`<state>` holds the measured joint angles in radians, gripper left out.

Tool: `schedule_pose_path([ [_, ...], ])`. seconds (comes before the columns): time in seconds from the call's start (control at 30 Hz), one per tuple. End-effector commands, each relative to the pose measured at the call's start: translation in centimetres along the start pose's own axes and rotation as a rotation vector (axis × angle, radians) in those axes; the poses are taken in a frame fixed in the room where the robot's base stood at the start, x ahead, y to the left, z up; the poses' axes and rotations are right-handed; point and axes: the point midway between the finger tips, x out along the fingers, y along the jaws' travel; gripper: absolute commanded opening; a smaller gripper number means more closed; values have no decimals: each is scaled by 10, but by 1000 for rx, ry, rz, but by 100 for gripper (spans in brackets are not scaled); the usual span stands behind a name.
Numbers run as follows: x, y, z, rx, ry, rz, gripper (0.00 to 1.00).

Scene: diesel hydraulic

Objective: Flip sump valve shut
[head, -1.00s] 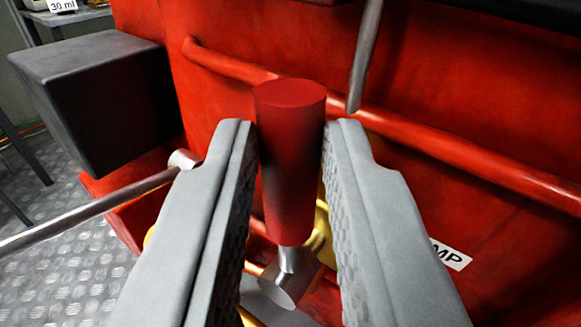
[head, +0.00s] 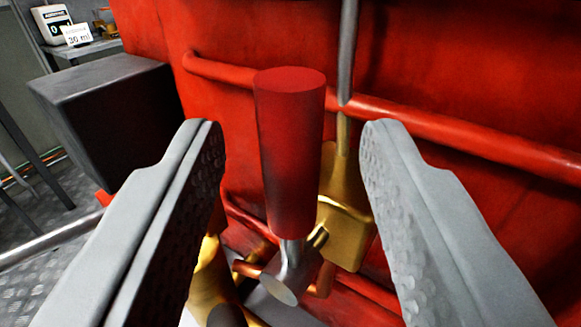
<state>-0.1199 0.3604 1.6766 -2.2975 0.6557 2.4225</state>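The sump valve's red handle (head: 290,150) stands upright in the middle of the head view. Its metal stem (head: 290,252) runs down to a silver joint (head: 284,284) beside brass fittings. My gripper (head: 292,140) is open, with one grey finger on each side of the handle and a clear gap to both. The fingers' ridged pads face the handle. The valve body is partly hidden behind the handle and joint.
A red machine wall with a red pipe (head: 440,130) stands behind the handle. A brass block (head: 347,225) and a thin grey rod (head: 347,50) are close behind it. A dark box (head: 100,110) juts out at left.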

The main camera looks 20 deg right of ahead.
Motion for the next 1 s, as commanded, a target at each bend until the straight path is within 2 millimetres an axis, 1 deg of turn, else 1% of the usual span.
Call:
schedule_pose_path([
  [0.3, -2, 0, -2, 0, 3, 0, 41],
  [0.37, -5, 0, -2, 0, 2, 0, 41],
  [0.47, -16, -1, -3, 0, 3, 0, 41],
  [0.57, -33, -1, -3, 0, 3, -2, 41],
  [1.0, -121, -1, -2, 1, 3, -2, 41],
])
